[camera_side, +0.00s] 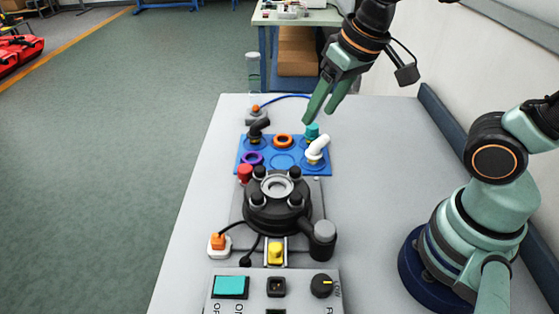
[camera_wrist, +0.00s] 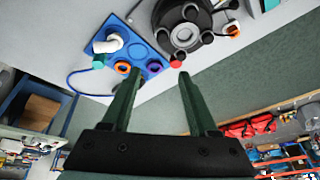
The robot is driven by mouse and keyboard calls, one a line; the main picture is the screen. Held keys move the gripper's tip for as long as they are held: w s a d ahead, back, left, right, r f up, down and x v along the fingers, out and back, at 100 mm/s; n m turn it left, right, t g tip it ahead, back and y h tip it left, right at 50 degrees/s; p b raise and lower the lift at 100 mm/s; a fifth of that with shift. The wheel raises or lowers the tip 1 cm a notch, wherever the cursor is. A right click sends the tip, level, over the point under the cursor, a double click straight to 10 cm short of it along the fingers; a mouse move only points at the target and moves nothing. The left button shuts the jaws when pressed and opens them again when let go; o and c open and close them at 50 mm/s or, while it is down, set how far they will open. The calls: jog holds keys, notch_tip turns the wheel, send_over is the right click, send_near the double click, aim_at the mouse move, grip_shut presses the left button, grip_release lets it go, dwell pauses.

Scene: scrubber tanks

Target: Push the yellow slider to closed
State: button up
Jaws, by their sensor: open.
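The yellow slider (camera_side: 276,253) sits on a light track at the near side of the black round device (camera_side: 277,205), between that device and the grey control panel. The slider is not visible in the wrist view, where the black device (camera_wrist: 182,32) shows at the top. My gripper (camera_side: 319,115) is open and empty in the side view. It is raised above the far part of the table, over or near the blue tray and well away from the slider. Its two green fingers (camera_wrist: 155,78) stand apart in the wrist view.
A blue tray (camera_side: 238,166) holds black, white and teal fittings and orange and purple rings. A control panel (camera_side: 255,291) with a teal switch and black knob stands in front. Bare table (camera_side: 370,200) extends right, with a wall behind.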

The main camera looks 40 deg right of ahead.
jog(key=a+f+g, duration=0.2)
jog(key=a+f, duration=0.1)
jog(key=a, duration=0.4)
jog(key=m+g, duration=0.1)
jog(key=g, duration=0.1)
send_over(275, 247)
notch_tip(275, 247, down, 5)
jog(key=shift+h, duration=0.4)
notch_tip(275, 247, down, 12)
jog(key=shift+r, duration=0.15)
grip_shut()
dwell(0.4)
